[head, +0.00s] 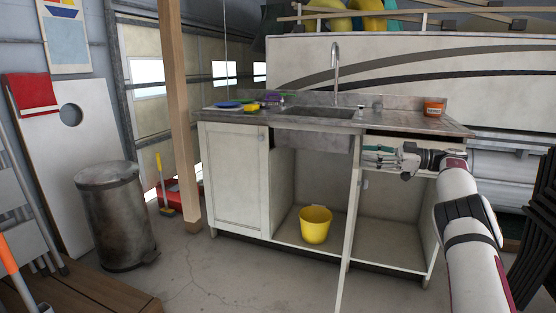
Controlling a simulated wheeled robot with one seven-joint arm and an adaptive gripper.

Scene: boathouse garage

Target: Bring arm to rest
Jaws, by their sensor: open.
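My gripper (383,158) is at the end of my outstretched arm, which comes in from the lower right. It is open and appears empty. It points left in front of the right part of the sink cabinet (233,174), just below the counter edge. An open cabinet door (350,235) stands edge-on towards me, close to the fingertips. I cannot tell whether they touch it. The fingers are small in this view.
A yellow bucket (316,224) sits inside the open cabinet. The counter (420,122) holds a sink (310,113), an orange pot (433,108) and several small coloured items. A trash can (115,216) stands left. The floor (240,270) in front is clear.

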